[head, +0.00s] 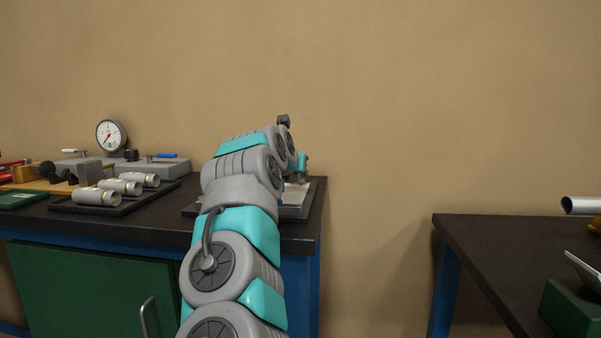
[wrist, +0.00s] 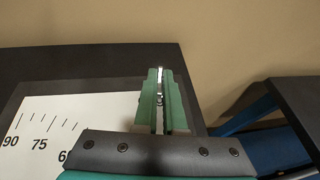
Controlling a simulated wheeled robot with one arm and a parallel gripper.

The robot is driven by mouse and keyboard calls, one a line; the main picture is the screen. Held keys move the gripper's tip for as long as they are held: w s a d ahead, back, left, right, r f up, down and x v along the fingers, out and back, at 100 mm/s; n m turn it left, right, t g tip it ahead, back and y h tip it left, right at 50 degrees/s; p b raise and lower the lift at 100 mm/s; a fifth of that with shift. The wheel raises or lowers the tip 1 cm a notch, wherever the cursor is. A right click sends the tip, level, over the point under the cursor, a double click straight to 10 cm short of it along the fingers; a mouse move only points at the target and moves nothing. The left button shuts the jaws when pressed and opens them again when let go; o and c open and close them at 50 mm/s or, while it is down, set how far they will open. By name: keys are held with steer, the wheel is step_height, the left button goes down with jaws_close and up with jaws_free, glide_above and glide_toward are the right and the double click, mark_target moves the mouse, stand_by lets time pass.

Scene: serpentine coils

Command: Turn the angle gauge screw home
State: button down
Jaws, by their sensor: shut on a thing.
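The angle gauge is a white plate (wrist: 85,112) on a dark base, marked with degree lines and the numbers 90 and 75, at the lower left of the wrist view. In the head view its edge (head: 298,206) shows on the right end of the left bench, mostly behind my arm. My gripper (wrist: 161,76) has green fingers that point over the plate's right end. It is shut on a thin metallic piece, taken as the angle gauge screw (wrist: 160,86); only a sliver shows between the fingers. How deep the screw sits is hidden.
On the left bench are a dark tray (head: 122,204) with metal cylinders, a dial gauge (head: 111,137) and grey blocks (head: 152,167). A second dark bench (head: 500,240) stands at the right with a gap between. The wall behind is bare.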

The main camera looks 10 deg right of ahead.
steer(key=shift+w+a+r+m+g+h, duration=0.1)
steer(key=shift+r+m+g+h, duration=0.1)
steer(key=shift+m+g+h, duration=0.65)
steer(key=shift+a+r+m+h, duration=0.1)
steer(key=shift+a+m+h, duration=0.05)
steer(key=shift+m+h, duration=0.6)
steer(key=c, duration=1)
jaws_free()
steer(key=v, duration=0.7)
steer(key=shift+s+a+r, duration=0.1)
steer(key=shift+s+a, duration=0.1)
steer(key=shift+a, duration=0.1)
